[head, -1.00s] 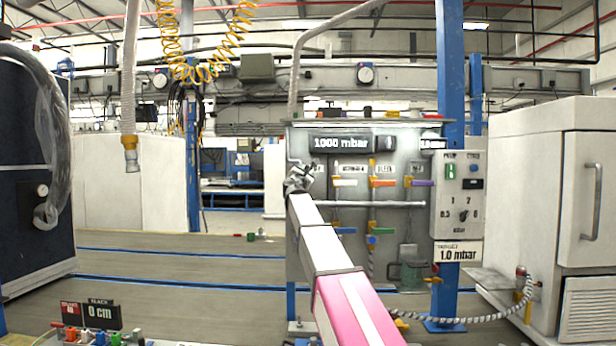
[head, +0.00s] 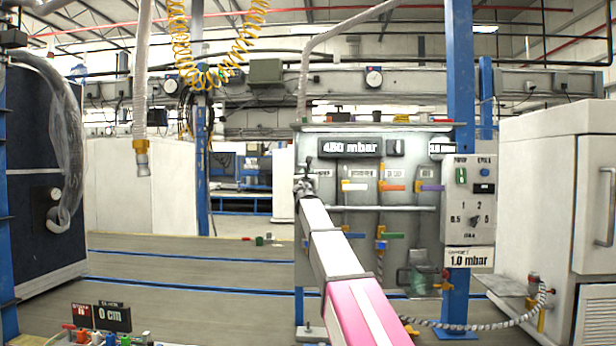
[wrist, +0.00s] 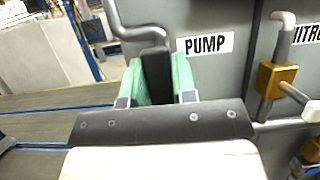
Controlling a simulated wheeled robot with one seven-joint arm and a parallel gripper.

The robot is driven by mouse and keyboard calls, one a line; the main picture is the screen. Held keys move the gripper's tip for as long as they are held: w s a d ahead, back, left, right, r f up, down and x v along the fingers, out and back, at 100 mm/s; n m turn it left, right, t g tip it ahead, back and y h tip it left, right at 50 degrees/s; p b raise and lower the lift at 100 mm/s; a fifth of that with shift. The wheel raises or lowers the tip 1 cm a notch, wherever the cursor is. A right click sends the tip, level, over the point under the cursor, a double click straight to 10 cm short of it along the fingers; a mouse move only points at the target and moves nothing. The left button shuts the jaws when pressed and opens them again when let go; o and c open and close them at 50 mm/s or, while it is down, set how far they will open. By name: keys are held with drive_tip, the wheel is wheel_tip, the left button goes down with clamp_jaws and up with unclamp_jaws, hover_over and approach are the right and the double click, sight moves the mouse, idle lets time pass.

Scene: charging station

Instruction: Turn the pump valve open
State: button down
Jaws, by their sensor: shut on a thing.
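The pump valve's dark handle (wrist: 155,75) stands upright in the wrist view, just left of the white PUMP label (wrist: 205,44). My gripper (wrist: 157,85) is shut on it, with one green finger on each side. In the head view my gripper (head: 303,187) is at the left edge of the grey valve panel, and a dark upright piece of the handle (head: 309,162) shows above it. The valve body is mostly hidden behind my gripper.
The panel display (head: 350,147) reads about 480 mbar. Right of the handle are a valve with a white lever (head: 355,187) and others with orange and purple levers. A switch box (head: 470,200) stands further right. A grey pipe (wrist: 115,20) curves close beside my gripper.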

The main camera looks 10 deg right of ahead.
drive_tip(key=shift+f, duration=0.1)
drive_tip(key=c, duration=0.9)
unclamp_jaws()
drive_tip(key=shift+s, duration=0.15)
drive_tip(key=v, duration=1)
drive_tip(key=shift+s+f, duration=0.1)
drive_tip(key=shift+s, duration=0.25)
